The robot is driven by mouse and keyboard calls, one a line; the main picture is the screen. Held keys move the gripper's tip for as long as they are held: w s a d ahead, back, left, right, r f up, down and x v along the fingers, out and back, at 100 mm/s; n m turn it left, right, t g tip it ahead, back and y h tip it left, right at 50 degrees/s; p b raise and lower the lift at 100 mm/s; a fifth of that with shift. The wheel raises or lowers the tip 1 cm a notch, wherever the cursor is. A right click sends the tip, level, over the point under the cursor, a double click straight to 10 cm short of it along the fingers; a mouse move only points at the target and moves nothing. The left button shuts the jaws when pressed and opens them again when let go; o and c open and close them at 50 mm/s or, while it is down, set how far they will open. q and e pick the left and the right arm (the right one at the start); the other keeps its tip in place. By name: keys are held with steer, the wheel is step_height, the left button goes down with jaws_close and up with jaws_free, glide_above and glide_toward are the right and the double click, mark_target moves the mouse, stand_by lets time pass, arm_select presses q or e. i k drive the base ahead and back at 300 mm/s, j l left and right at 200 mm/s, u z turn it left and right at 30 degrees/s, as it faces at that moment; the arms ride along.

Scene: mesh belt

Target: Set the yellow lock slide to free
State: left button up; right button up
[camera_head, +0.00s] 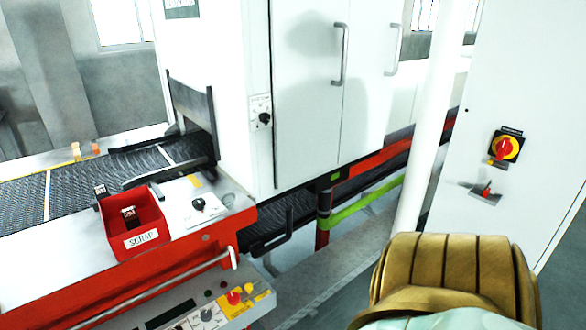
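A red rotary switch (505,147) on a yellow round plate is mounted on the white cabinet at the right. A small yellow-and-red part (492,162) shows at its lower left edge; it is too small to tell whether this is the lock slide or how it is set. Below it, a grey bracket (485,197) on the same cabinet carries a small part with a red top (487,188). Neither of my grippers is in view.
A white pole (432,120) stands left of the cabinet (535,90). A mesh belt (75,182), a red scrap bin (133,222) and a control panel (205,310) are at the left. A white double-door housing (310,90) stands in the middle. Grey floor shows lower right of it.

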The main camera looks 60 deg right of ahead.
mark_target(250, 291)
steer(key=z, duration=1.5)
